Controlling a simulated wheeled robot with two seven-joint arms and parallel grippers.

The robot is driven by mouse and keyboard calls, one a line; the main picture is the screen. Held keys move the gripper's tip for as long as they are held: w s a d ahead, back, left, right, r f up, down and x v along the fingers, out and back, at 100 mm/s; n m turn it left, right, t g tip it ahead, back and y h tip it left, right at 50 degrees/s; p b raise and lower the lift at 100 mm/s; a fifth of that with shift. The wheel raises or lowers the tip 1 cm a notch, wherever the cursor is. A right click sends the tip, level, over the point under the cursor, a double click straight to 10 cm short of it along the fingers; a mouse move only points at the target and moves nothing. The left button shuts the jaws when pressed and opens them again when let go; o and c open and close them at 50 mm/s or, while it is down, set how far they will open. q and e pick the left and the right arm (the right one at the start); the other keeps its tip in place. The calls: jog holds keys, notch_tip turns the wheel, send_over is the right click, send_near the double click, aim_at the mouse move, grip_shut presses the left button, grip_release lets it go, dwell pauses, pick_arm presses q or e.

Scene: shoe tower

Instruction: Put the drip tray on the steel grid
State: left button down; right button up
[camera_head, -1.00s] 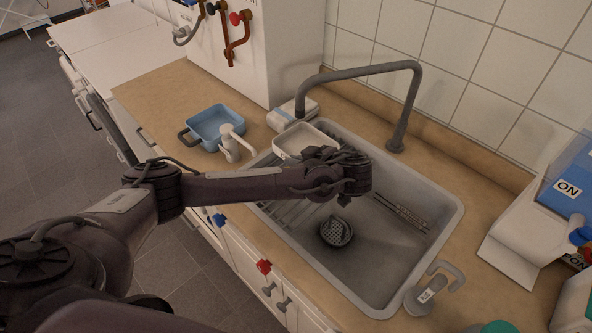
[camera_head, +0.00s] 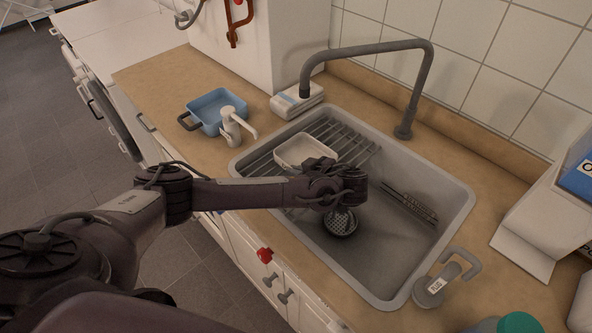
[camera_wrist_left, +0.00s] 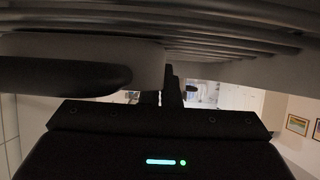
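The drip tray (camera_head: 300,149) is a shallow off-white tray over the steel grid, roughly level. I cannot tell whether it rests on the bars or hangs just above them. The steel grid (camera_head: 352,147) is a rack of grey bars across the far left part of the sink. My left gripper (camera_head: 320,164) is at the tray's near right edge, its fingertips partly hidden by the wrist. In the left wrist view the fingers (camera_wrist_left: 163,90) are close together at the edge of the pale tray (camera_wrist_left: 150,55), with grid bars (camera_wrist_left: 220,35) close by. My right gripper is not in view.
The sink (camera_head: 395,240) holds a dark round strainer (camera_head: 341,221). A grey faucet (camera_head: 405,125) arches over its back. A blue pan (camera_head: 217,110) and a white tap-like piece (camera_head: 236,128) stand to the left. A grey handled object (camera_head: 432,288) is at the front right.

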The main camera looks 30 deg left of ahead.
pick_arm(q)
jog(key=shift+f, duration=0.25)
jog(key=c, duration=1.7)
grip_release()
jog(key=shift+r, duration=0.1)
